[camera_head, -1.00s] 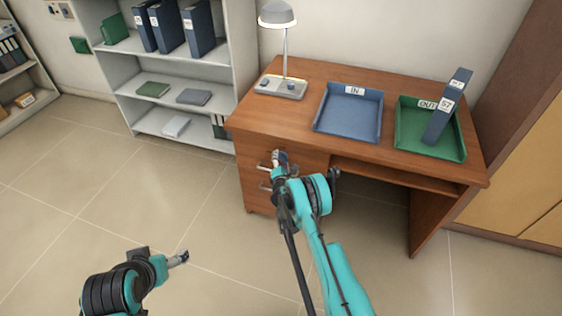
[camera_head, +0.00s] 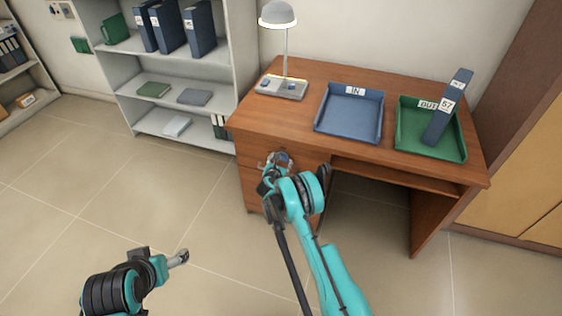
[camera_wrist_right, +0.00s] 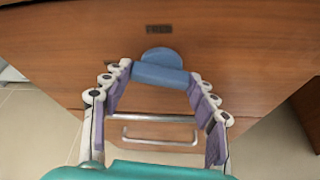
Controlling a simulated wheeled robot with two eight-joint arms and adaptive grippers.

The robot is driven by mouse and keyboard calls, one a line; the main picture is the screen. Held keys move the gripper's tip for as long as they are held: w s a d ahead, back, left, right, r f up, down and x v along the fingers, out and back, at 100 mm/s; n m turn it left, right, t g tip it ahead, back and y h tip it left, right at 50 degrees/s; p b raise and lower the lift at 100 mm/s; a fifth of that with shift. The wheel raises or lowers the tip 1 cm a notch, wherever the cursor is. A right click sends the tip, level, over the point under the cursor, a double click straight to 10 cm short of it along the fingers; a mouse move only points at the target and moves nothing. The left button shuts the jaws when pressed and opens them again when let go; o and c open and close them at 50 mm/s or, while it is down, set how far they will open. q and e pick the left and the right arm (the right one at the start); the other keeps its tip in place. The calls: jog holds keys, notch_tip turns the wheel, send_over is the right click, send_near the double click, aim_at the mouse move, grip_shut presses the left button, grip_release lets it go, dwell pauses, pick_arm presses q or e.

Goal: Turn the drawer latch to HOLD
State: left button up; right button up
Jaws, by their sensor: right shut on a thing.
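The blue drawer latch, a round base with a bar handle (camera_wrist_right: 160,76), sits on the front of the wooden desk (camera_head: 300,110) in the right wrist view. My right gripper (camera_wrist_right: 157,72) has its two fingers at the ends of the bar and is shut on it. In the head view the right gripper (camera_head: 276,160) is at the left drawer front and hides the latch. A small dark label (camera_wrist_right: 158,29) is above the latch; its text is too small to read. My left gripper (camera_head: 180,258) hangs over the floor, away from the desk; its jaw opening is unclear.
Drawer handles (camera_wrist_right: 160,141) lie below the latch. On the desk are a lamp (camera_head: 284,85), a blue IN tray (camera_head: 348,108) and a green OUT tray (camera_head: 415,145) holding a binder (camera_head: 446,108). Shelves (camera_head: 165,75) stand left. The floor at the left is open.

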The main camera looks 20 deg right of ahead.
jog(key=shift+n+g+h, duration=0.4)
jog(key=shift+n+h, duration=0.2)
jog(key=shift+n, duration=0.4)
jog(key=o, duration=1.2)
jog(key=shift+c, duration=0.2)
jog(key=v, duration=1.2)
jog(key=shift+w+r, duration=0.1)
